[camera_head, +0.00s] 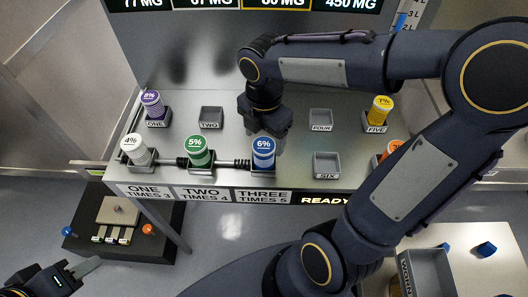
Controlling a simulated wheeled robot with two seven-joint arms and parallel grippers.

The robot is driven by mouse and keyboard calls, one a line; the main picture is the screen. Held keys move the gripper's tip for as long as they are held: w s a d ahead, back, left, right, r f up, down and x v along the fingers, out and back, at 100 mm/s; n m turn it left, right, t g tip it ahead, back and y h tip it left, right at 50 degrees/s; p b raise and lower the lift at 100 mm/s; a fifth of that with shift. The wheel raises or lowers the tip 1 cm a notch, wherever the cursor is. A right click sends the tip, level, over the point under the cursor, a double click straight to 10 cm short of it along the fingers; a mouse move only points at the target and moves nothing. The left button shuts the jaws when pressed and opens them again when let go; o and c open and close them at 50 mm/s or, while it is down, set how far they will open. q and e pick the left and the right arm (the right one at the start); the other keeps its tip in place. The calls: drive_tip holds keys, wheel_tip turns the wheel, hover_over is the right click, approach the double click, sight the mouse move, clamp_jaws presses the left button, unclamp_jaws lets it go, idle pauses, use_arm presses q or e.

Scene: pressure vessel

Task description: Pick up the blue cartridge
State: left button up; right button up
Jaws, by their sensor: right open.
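The blue cartridge (263,153), with a blue cap marked 6%, stands upright in a holder near the front edge of the metal bench, above the label THREE. My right gripper (268,127) points down just behind and above it. The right jaws are open, and I see nothing held between them. They look close to the cartridge's top, but I cannot tell if they touch it. My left gripper (77,273) is low at the bottom left, far from the cartridge; its jaw opening is unclear.
Beside the blue cartridge stand the green 5% (199,152) and white 4% (137,150) cartridges. Purple (152,105) and yellow (380,109) ones stand behind. Holders two (211,117), four (321,120) and six (326,165) are empty. My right arm partly hides an orange cartridge (394,148).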

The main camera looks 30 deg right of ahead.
sight(263, 145)
wheel_tip(263, 145, down, 6)
drive_tip(key=shift+a+r, duration=0.1)
drive_tip(key=shift+r, duration=0.1)
drive_tip(key=c, duration=1.3)
